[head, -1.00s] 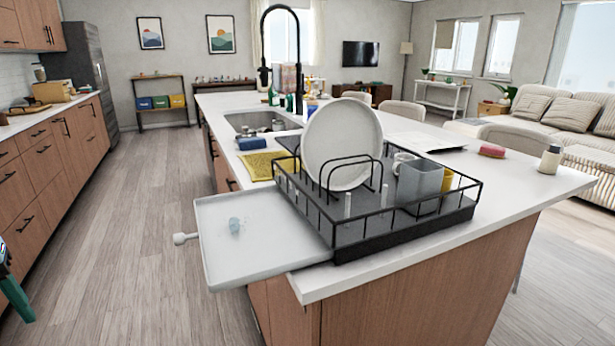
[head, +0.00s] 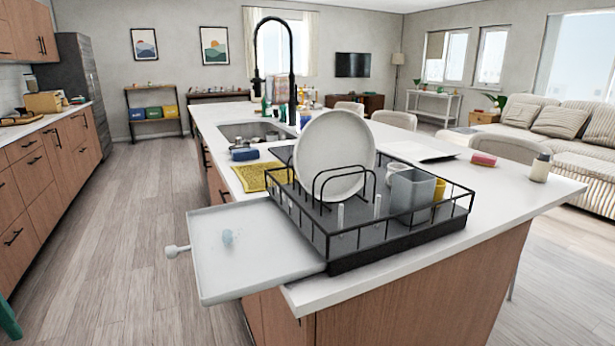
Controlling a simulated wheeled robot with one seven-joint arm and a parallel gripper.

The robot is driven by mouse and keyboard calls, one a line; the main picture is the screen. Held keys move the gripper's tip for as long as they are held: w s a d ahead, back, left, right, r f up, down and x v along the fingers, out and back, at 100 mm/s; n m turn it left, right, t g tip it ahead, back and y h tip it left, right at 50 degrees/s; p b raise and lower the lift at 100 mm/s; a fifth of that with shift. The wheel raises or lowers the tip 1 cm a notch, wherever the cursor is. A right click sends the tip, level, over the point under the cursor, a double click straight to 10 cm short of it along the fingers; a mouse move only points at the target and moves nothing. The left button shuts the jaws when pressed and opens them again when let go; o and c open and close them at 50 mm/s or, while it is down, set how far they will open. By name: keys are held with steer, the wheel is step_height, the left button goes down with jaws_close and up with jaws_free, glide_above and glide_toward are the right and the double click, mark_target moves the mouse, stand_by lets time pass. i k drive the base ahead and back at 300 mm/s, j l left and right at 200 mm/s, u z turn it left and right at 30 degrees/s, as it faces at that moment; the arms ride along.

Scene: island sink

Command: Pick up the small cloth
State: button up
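A small yellow cloth (head: 262,176) lies flat on the white counter, left of the black dish rack and in front of the sink. Its right part is partly hidden by the rack. My gripper is not in view. Only a teal piece, probably part of my arm, shows at the lower left edge, well apart from the cloth.
The dish rack (head: 345,262) holds a large white plate (head: 335,155), a grey cup (head: 410,192) and a yellow cup. Its tray (head: 255,265) juts past the counter's left edge. The floor left of the island is clear.

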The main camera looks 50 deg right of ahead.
mark_target(250, 152)
steer(key=z, duration=1.2)
steer(key=i+j+u, duration=0.1)
steer(key=i+u, duration=0.15)
steer(key=u, duration=0.15)
steer(key=i+j+u, duration=0.1)
steer(key=u, duration=0.3)
steer(key=i, duration=2.05)
steer(key=i+z, duration=0.5)
steer(key=z, duration=0.2)
steer(key=i+j+z, duration=0.2)
steer(key=z, duration=0.35)
steer(key=i, duration=0.05)
